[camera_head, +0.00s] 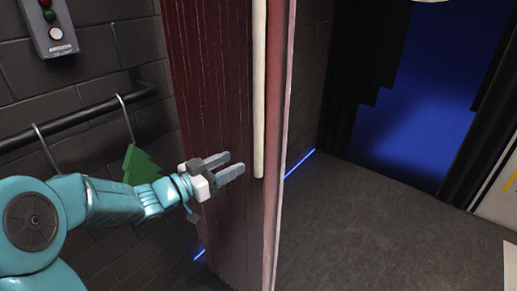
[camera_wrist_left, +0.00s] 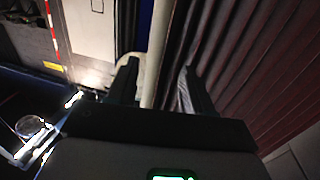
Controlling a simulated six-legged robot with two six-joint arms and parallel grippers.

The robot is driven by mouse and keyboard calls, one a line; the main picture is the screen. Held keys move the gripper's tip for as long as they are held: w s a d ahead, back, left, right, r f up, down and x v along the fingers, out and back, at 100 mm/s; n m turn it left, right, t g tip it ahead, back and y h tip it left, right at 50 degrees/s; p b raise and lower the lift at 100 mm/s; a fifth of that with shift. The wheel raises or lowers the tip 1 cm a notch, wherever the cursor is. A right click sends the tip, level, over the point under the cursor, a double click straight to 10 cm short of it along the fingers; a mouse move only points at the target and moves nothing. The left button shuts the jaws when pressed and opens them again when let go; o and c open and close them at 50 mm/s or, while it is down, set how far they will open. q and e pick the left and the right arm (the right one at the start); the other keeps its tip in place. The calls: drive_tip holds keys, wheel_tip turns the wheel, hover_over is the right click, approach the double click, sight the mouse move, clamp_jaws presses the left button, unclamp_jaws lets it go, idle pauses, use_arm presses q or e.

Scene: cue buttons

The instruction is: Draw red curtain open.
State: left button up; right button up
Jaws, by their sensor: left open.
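The red curtain (camera_head: 218,90) hangs in folds in the middle of the head view. A pale upright rod (camera_head: 259,90) runs down near its right edge and ends at about my gripper's height. My left gripper (camera_head: 234,167) is open, in front of the curtain and just left of the rod's lower end. In the left wrist view, the rod (camera_wrist_left: 158,55) shows between the two open fingers (camera_wrist_left: 157,85), with the curtain (camera_wrist_left: 245,65) to the right. I cannot tell whether the fingers touch the rod. My right gripper does not show.
A button box (camera_head: 50,28) with red, green and white buttons is on the dark brick wall at left. A black rail (camera_head: 75,120) with hooks and a green tree shape (camera_head: 140,166) are below it. Grey floor (camera_head: 390,235) is clear at right, before a blue-lit opening (camera_head: 430,90).

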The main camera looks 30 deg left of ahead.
sight(259, 151)
use_arm(q)
drive_tip(key=p+x, duration=0.1)
drive_tip(key=x, duration=0.8)
drive_tip(key=shift+w+d+p, duration=0.15)
drive_tip(key=shift+d+p, duration=0.05)
drive_tip(key=shift+p, duration=0.1)
drive_tip(key=shift+w+d, duration=0.15)
drive_tip(key=c, duration=0.5)
clamp_jaws()
